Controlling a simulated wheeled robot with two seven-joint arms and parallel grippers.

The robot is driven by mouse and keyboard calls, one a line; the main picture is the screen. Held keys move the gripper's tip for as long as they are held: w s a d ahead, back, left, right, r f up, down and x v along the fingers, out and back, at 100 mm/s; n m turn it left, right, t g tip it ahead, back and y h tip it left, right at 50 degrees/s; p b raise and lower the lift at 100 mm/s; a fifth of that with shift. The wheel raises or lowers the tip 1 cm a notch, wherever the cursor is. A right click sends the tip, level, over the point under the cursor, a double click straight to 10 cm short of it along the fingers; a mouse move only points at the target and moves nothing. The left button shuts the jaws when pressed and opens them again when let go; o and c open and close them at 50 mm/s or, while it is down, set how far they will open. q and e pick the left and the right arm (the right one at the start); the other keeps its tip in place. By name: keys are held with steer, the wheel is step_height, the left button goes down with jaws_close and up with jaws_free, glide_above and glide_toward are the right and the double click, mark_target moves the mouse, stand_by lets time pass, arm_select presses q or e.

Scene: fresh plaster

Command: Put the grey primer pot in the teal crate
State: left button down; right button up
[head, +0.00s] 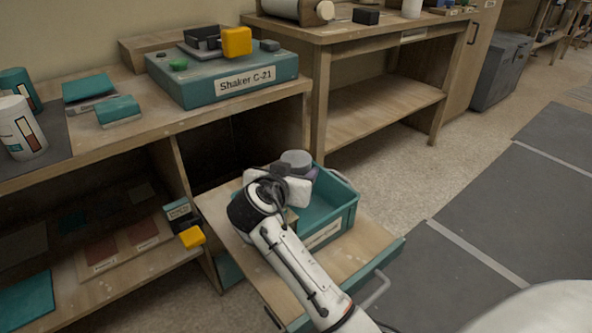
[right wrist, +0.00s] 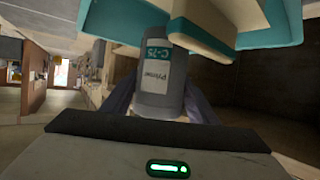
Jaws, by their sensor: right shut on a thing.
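The grey primer pot (head: 297,157) is between the fingers of my right gripper (head: 296,172), at the far left end of the teal crate. In the right wrist view, the pot (right wrist: 162,80) shows a "Primer C-75" label, with a finger on each side. The teal crate (head: 337,218) stands on a pulled-out wooden drawer. Its walls show in the right wrist view (right wrist: 282,14) beside the pot. I cannot tell the pot's exact height over the rim. My gripper and arm hide the crate's left part. My left gripper is not in view.
The wooden drawer (head: 372,250) juts out from under the bench, with a metal handle. Above it, the shaker C-21 (head: 225,82) stands on the bench with a yellow block on top. White and teal cans stand at far left. Open floor lies to the right.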

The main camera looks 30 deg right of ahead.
steer(key=shift+f, duration=0.2)
steer(key=o, duration=1.2)
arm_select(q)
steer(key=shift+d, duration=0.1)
arm_select(e)
steer(key=shift+o, duration=1)
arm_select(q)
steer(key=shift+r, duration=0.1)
